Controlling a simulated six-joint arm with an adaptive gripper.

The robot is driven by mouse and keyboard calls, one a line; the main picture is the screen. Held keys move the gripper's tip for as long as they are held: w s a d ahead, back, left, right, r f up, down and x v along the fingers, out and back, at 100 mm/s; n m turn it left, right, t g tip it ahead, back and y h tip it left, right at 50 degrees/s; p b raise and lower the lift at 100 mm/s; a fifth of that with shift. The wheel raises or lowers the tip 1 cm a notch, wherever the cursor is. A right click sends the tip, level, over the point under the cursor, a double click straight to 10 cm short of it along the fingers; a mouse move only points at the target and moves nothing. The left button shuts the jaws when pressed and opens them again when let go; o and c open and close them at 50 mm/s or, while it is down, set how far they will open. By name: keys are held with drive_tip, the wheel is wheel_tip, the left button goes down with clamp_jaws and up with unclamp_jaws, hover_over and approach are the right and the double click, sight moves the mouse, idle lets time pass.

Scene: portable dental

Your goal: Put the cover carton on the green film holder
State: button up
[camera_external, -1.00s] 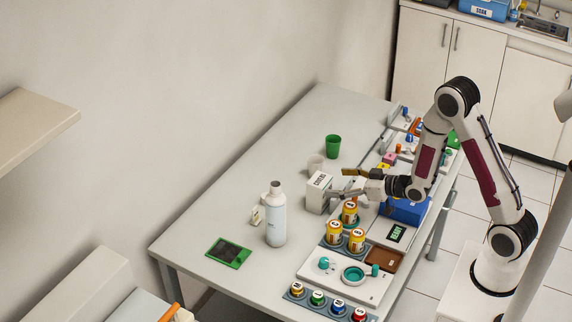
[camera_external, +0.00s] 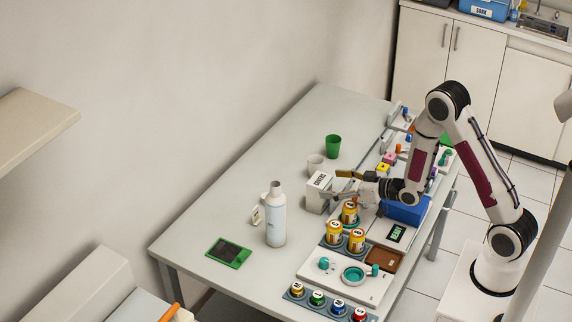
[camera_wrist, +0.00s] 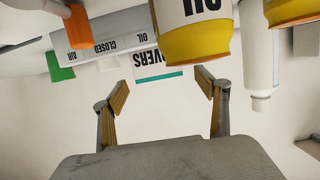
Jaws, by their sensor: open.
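The cover carton (camera_external: 318,194) is a white box lettered COVERS, standing upright on the table. Its lettered face with a teal stripe shows in the wrist view (camera_wrist: 158,62), partly hidden behind a yellow jar. My gripper (camera_external: 342,185) is open right beside the carton's right side, with its fingers pointing at it. In the wrist view my gripper (camera_wrist: 162,88) has its two yellow-padded fingertips apart, with the carton in line with the gap. I cannot tell whether they touch it. The green film holder (camera_external: 241,258) lies flat near the table's front left edge, with a dark panel inside its green frame.
A white bottle (camera_external: 276,222) stands between the carton and the holder, with a small white item (camera_external: 257,215) beside it. A grey cup (camera_external: 315,164) and a green cup (camera_external: 333,146) stand behind the carton. Yellow jars (camera_external: 350,214) stand close in front of my gripper.

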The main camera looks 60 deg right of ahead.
sight(320, 182)
drive_tip(key=shift+w+f, duration=0.1)
drive_tip(key=shift+w, duration=0.2)
drive_tip(key=shift+x, duration=2.45)
drive_tip(key=shift+f, duration=0.15)
drive_tip(key=c, duration=1.4)
drive_tip(key=shift+r, duration=5)
drive_tip(key=shift+d, duration=0.1)
